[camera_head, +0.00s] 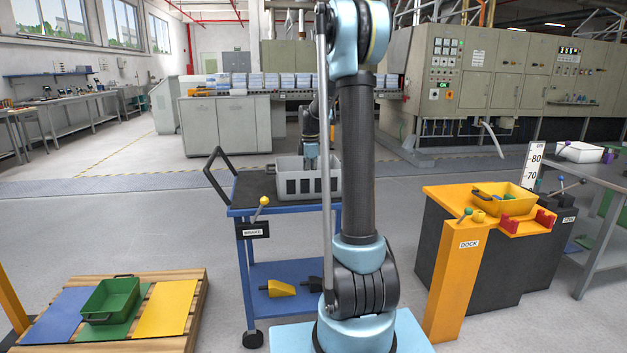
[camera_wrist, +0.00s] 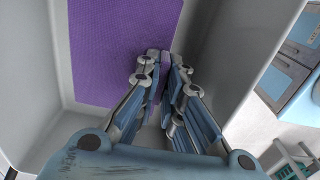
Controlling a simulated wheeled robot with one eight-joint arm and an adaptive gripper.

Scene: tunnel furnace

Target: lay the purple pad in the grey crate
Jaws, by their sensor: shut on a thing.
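The grey crate (camera_head: 298,187) stands on the top of a blue cart, partly hidden by my arm. In the wrist view its pale grey walls (camera_wrist: 35,60) rise around my gripper (camera_wrist: 160,62). The purple pad (camera_wrist: 115,45) is a broad flat purple surface within the crate walls, running out of the top of the wrist view. My gripper's fingers are shut on a thin purple part of it. I cannot tell whether the pad rests fully on the crate floor. In the head view my gripper (camera_head: 311,157) reaches down into the crate; the pad is hidden there.
The blue cart (camera_head: 250,208) has a black handle and a brake lever. A pallet (camera_head: 165,340) with a green crate (camera_head: 110,300) lies at the left. An orange dock (camera_head: 462,245) with a yellow tray (camera_head: 520,206) stands at the right.

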